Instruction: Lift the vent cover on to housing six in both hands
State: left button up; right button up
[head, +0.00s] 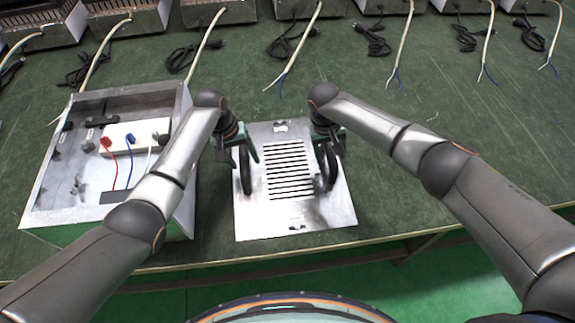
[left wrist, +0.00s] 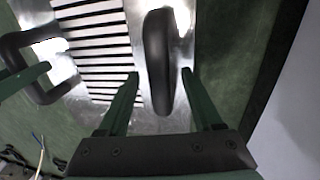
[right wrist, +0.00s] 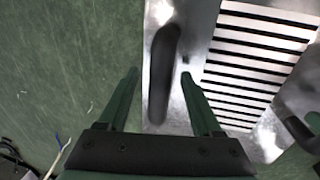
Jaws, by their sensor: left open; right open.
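The vent cover (head: 290,215) is a flat metal plate with a row of black slots and two black handles. It lies on the green table, and it shows in the left wrist view (left wrist: 177,122) and right wrist view (right wrist: 205,112). My left gripper (head: 243,156) is open at the left handle (left wrist: 158,60), its fingers on either side of it. My right gripper (head: 325,142) is open at the right handle (right wrist: 161,75), its fingers also on either side. Neither gripper is closed on a handle. I cannot tell which housing is number six.
An open metal box (head: 42,217) with a white power strip (head: 135,138) and red and blue leads stands left of the cover. Several metal housings (head: 220,10) with loose cables line the back. The table (head: 400,210) is clear right of the cover, partly under my right arm.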

pick_arm(q)
jog(key=shift+d+f, duration=0.1)
jog(key=shift+f, duration=0.25)
pick_arm(e)
jog(key=shift+f, duration=0.4)
pick_arm(q)
grip_shut()
pick_arm(e)
grip_shut()
jog(key=shift+d, duration=0.1)
dwell(0.4)
pick_arm(q)
jog(key=shift+r, duration=0.1)
pick_arm(e)
jog(key=shift+r, duration=0.1)
